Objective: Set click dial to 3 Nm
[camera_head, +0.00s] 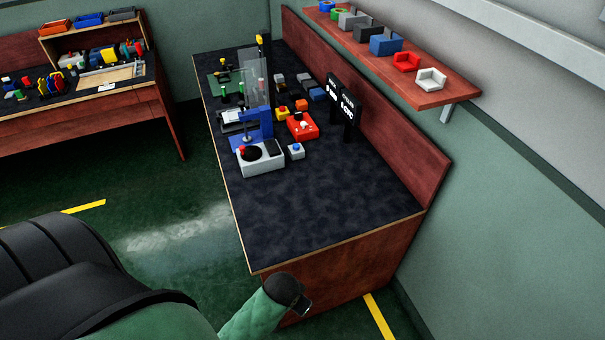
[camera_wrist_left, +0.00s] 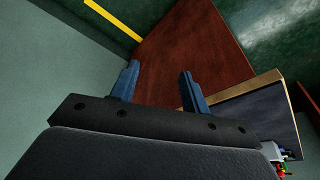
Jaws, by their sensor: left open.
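My left gripper (camera_wrist_left: 158,82) shows in the left wrist view with its two blue fingers apart and nothing between them. It is near the reddish wooden end panel (camera_wrist_left: 185,52) of the workbench, well away from the devices. In the head view, a red box with a pale knob (camera_head: 302,125) and a grey box with a round black disc (camera_head: 262,159) stand on the bench. I cannot tell which of them carries the click dial, and no scale or setting is readable. My right gripper is not in view.
The near half of the dark bench top (camera_head: 330,205) is clear. A blue stand (camera_head: 262,125) and black signs (camera_head: 350,112) stand farther back. A wall shelf (camera_head: 450,93) holds several coloured parts. Another bench (camera_head: 90,115) stands at the back left.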

